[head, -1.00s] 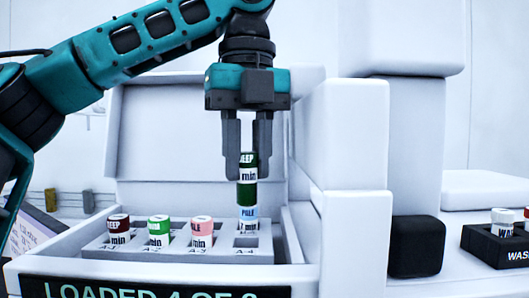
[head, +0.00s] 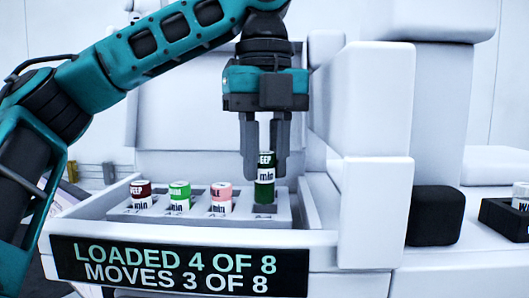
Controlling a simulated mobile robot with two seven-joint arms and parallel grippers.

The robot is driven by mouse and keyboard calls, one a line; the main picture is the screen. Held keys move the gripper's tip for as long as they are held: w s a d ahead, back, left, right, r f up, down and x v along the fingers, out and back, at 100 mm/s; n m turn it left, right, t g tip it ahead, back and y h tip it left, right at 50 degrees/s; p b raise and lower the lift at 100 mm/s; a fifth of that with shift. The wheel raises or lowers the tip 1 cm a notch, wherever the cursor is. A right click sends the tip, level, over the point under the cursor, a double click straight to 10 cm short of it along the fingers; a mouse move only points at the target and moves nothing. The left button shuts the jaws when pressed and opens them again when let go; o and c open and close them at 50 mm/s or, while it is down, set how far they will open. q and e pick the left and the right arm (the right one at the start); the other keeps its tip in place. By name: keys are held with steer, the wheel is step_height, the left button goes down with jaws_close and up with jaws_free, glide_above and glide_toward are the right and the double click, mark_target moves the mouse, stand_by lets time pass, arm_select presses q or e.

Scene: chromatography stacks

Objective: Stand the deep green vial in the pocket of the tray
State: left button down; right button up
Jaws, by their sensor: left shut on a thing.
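The deep green vial (head: 265,192) is upright, with a white label band around its upper part. My left gripper (head: 264,165) points straight down and is shut on the vial's upper part. The vial's lower end is at the right-end pocket of the grey tray (head: 284,211). I cannot tell whether it rests on the pocket's floor. My right gripper is not in view.
Dark red (head: 141,194), green (head: 180,196) and pink (head: 222,198) vials stand in the tray to the left. A white box wall (head: 374,160) rises on the right. A black block (head: 434,215) and a dark rack (head: 497,217) lie beyond.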

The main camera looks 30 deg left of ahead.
arm_select(q)
steer(key=shift+f, duration=0.15)
stand_by(0.5)
steer(key=shift+f+b, duration=0.55)
steer(key=shift+f, duration=0.6)
steer(key=shift+f, duration=0.25)
steer(key=shift+f, duration=0.4)
steer(key=c, duration=0.8)
jaws_free()
steer(key=shift+o, duration=0.3)
steer(key=o, duration=0.3)
steer(key=shift+o, duration=0.2)
steer(key=shift+r, duration=0.1)
